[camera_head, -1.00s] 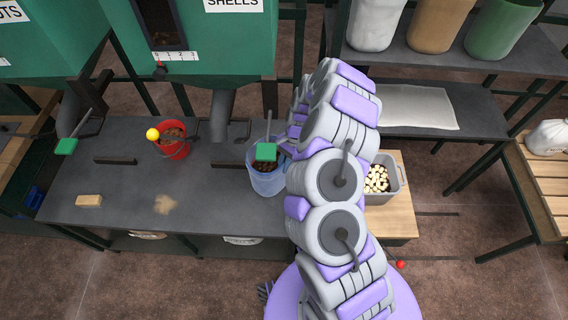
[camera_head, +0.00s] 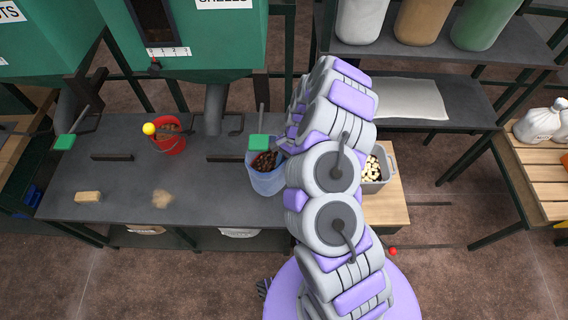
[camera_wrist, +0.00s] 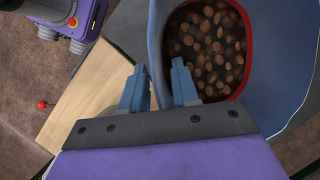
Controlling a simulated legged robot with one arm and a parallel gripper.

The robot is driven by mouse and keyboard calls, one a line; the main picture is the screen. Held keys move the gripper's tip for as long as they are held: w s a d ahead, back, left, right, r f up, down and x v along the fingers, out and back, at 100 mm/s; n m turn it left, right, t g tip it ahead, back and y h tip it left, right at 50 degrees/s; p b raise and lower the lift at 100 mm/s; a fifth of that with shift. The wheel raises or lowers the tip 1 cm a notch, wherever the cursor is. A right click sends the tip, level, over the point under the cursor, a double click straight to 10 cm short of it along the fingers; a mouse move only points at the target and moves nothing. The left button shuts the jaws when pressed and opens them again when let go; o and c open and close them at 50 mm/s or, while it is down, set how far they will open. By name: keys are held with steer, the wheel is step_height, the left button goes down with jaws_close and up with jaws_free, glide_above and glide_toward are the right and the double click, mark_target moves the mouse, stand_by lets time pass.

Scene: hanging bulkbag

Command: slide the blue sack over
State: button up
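In the wrist view the sack (camera_wrist: 285,95) fills the upper right, with a dark red rim around the pieces. My gripper (camera_wrist: 160,85) is at the sack's near edge, its two blue-grey fingers apart. One finger is outside the wall and the other is at the inner side, with the sack wall between them. Whether they touch the wall is unclear. In the head view my arm hides most of the gripper.
A red bucket (camera_head: 168,140) stands left on the bench, near a brush-like block (camera_head: 88,197) and a tan pile (camera_head: 162,198). A grey bin (camera_head: 387,172) of pale pieces sits right of my arm on a wooden board (camera_head: 394,208). Green hoppers (camera_head: 190,40) hang above.

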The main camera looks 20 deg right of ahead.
steer(key=shift+o, duration=0.9)
steer(key=p+v, duration=0.3)
steer(key=v, duration=1.4)
steer(key=shift+d+r, duration=0.1)
